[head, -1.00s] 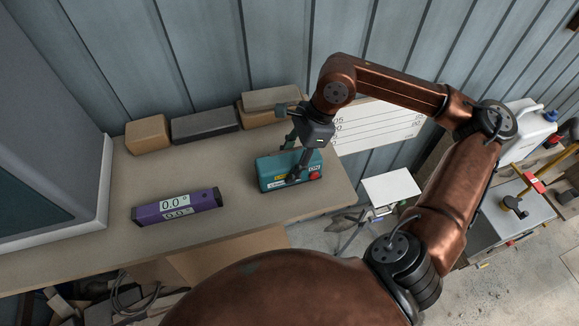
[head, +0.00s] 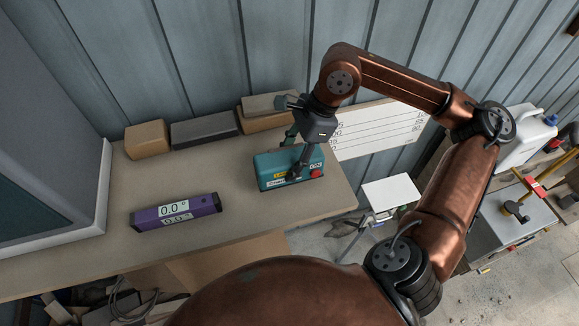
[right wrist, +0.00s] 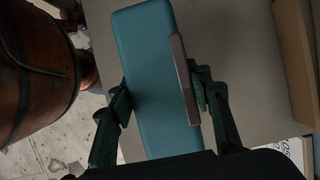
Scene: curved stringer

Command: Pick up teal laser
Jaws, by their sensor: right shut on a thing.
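The teal laser (head: 273,163) is a box with a red knob and a yellow label on its front face. It is at the right part of the workbench (head: 240,218), and its top fills the middle of the right wrist view (right wrist: 150,70). My right gripper (head: 294,158) is shut on it from above, one finger on the front face and the other behind. In the right wrist view the fingers (right wrist: 160,98) flank the body. The laser looks slightly raised, but its underside and any gap to the bench are hard to make out. My left gripper is not in view.
A purple digital level (head: 176,211) lies on the bench to the left. A tan block (head: 146,138), a dark grey block (head: 204,128) and stacked blocks (head: 262,118) line the wall. A white lined board (head: 380,128) is behind my right arm. Open bench lies left of the laser.

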